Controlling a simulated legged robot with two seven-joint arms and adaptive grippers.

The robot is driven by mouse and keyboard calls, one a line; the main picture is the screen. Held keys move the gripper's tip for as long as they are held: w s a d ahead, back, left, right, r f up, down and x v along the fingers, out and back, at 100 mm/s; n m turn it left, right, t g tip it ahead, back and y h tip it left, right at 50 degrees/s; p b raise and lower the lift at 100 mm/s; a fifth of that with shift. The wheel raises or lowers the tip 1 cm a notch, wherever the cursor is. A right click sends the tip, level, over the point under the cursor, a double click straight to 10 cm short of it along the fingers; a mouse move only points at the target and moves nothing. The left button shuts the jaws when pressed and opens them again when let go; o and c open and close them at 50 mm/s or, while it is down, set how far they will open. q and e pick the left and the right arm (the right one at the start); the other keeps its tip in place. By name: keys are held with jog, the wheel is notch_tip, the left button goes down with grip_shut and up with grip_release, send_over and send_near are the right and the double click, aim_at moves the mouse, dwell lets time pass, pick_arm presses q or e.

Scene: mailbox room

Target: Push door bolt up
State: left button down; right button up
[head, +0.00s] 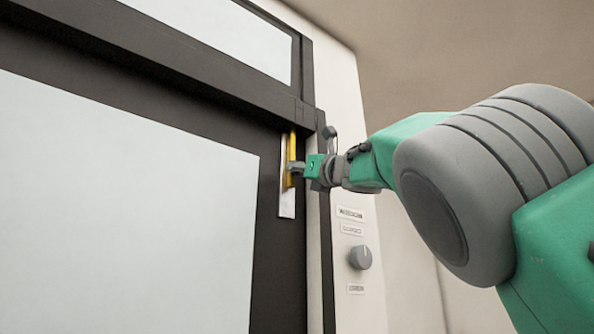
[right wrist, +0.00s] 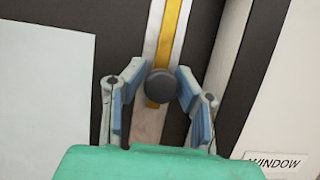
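The door bolt is a yellow upright bar (head: 291,146) on a pale metal plate (head: 287,205) at the right edge of the dark door frame. It also shows in the right wrist view (right wrist: 172,35), with a dark round knob (right wrist: 161,86) at its lower part. My right gripper (head: 293,169) is at the bolt from the right. In the right wrist view its two blue-padded fingers (right wrist: 161,80) stand on either side of the knob, and both tips appear to touch it. The bolt's top end is hard to make out in the head view. My left gripper is not in view.
A grey dial (head: 360,257) sits on the pale wall strip right of the door, with small labels around it. A "WINDOW" label (right wrist: 272,163) shows at lower right in the right wrist view. A dark crossbar (head: 190,68) runs above the door's pale panel (head: 120,200).

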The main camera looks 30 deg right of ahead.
jog(key=shift+d, duration=0.15)
grip_shut()
jog(key=shift+r, duration=0.7)
jog(key=shift+s+r, duration=0.1)
jog(key=shift+r, duration=0.15)
jog(key=o, duration=0.7)
grip_release()
jog(key=shift+o, duration=0.2)
jog(key=shift+f, duration=0.1)
